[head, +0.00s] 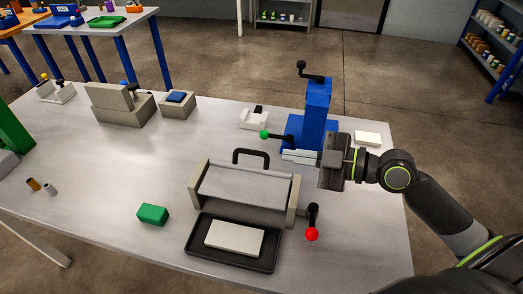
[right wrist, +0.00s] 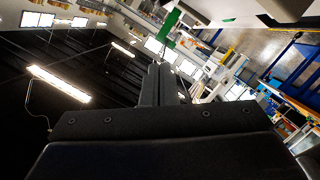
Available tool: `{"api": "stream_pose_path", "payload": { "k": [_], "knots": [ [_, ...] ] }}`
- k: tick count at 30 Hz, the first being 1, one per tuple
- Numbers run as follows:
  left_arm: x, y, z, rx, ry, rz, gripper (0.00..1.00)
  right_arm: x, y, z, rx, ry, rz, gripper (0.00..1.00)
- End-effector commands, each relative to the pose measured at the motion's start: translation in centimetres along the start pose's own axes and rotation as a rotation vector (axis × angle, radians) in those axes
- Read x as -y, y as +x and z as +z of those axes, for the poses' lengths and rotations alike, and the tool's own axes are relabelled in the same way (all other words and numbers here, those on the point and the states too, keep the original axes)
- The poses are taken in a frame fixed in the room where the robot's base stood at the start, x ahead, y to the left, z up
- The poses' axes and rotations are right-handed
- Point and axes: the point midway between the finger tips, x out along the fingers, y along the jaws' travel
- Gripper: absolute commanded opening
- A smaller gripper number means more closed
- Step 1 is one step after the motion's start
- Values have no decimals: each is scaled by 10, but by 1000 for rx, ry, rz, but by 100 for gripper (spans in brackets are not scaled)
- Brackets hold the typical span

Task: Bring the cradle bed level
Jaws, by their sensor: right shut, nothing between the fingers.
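The cradle (head: 294,200) stands near the middle of the table in the head view, with grey end walls and a pale bed (head: 245,188) between them. The bed appears to slope down toward the front; its exact angle is hard to tell. A black loop handle (head: 251,153) rises at its back edge. A black lever with a red knob (head: 312,234) is at its right side. My right gripper (head: 300,157) is behind and right of the cradle, apart from it, fingers pointing left. Its fingers also show together and empty in the right wrist view (right wrist: 160,84). My left gripper is out of view.
A black tray (head: 200,265) with a white slab (head: 234,238) lies in front of the cradle. A green block (head: 153,214) sits left of it. A blue press (head: 318,110) with a green-knobbed lever (head: 265,134) stands close behind my right gripper.

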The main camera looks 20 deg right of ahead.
Motion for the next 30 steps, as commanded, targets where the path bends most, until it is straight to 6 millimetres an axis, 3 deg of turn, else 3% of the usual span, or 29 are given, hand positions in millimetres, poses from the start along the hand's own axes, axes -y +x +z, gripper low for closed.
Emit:
{"api": "stream_pose_path", "payload": {
  "k": [27, 30],
  "knots": [
    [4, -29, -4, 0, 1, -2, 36, -1, 86, -3, -3, 7, -1, 0],
    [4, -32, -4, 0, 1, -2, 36, 0, 88, 14, 5, 8, -5, 0]
  ]
}}
